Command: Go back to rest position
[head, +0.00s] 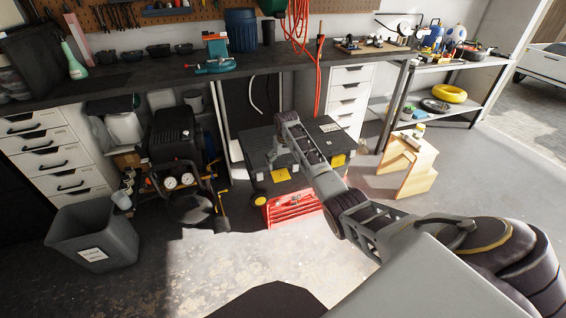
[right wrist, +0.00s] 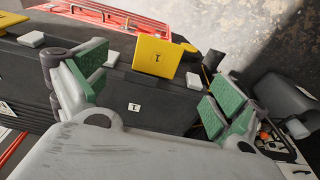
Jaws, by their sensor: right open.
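My right arm reaches in from the lower right of the head view. Its right gripper (head: 273,152) is in front of the workbench, over a black tool chest (head: 318,140) with yellow latches. In the right wrist view the right gripper (right wrist: 155,92) shows its two green-padded fingers spread wide apart with nothing between them. The chest's dark side and a yellow latch (right wrist: 165,57) lie beyond the fingers. I cannot tell whether the gripper touches the chest. My left gripper is not in view.
A red toolbox (head: 292,207) stands on the floor before the chest. A compressor (head: 175,140) and a grey bin (head: 92,236) are left; a wooden step stool (head: 407,168) is right. The workbench (head: 130,76) edge runs behind. The near floor is clear.

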